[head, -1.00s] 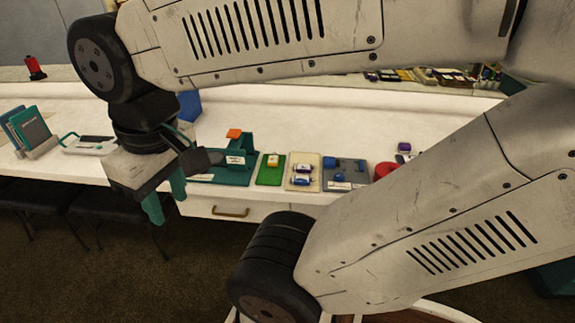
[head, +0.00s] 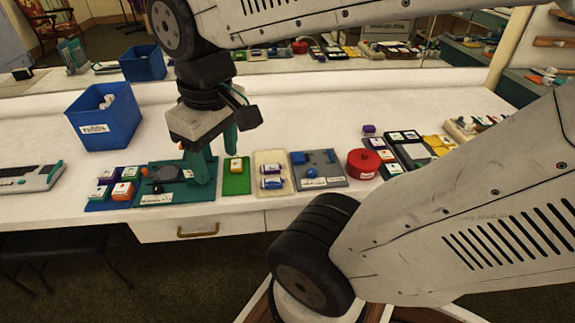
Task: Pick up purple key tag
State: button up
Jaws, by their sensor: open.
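Several small pieces on the table show purple, and I cannot tell for sure which is the purple key tag. One small purple piece (head: 369,129) lies behind the red round container (head: 363,163). A purple-and-white piece (head: 106,177) sits on the blue tray at the left. Pieces with purple-blue ends (head: 271,183) lie on the beige tray (head: 285,159). My gripper (head: 212,162) points down with teal fingers apart and looks empty. It is over the teal board (head: 165,198), left of the green tray, and partly hides the board.
A blue bin (head: 104,116) marked "refills" stands at the back left. The green tray (head: 236,184) and grey tray (head: 334,179) sit along the front edge, with black boxes (head: 410,154) to the right. A grey device (head: 30,178) lies far left. The middle back is clear.

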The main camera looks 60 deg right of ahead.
jog(key=w+d+f+n, duration=0.2)
jog(key=w+d+f, duration=0.3)
jog(key=w+d, duration=0.35)
jog(key=n+g, duration=0.1)
jog(key=n, duration=0.4)
send_over(269, 168)
jog(key=f, duration=1.5)
jog(key=shift+d+f, duration=0.1)
jog(key=shift+d, duration=0.1)
notch_tip(269, 168, down, 8)
jog(key=shift+w+a+r, duration=0.15)
jog(key=shift+r, duration=0.05)
jog(key=c, duration=1.1)
